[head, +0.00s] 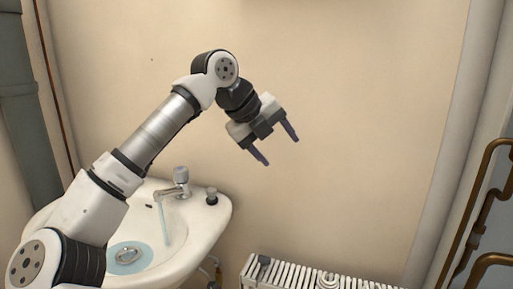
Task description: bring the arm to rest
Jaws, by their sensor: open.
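My gripper (275,145) is open and empty. It hangs in the air in front of the beige wall, up and to the right of the sink. Its two purple-tipped fingers point down and to the right, well apart. My arm rises from the lower left, bends at the top and passes in front of the left part of the sink. Nothing touches the gripper.
A white sink (215,225) stands at lower left, with a tap (180,183), a stream of water and a blue pool in it. A dark stopper-like knob (211,196) stands on its rim. A white radiator (300,275) is below the gripper. Copper pipes (478,205) run at right.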

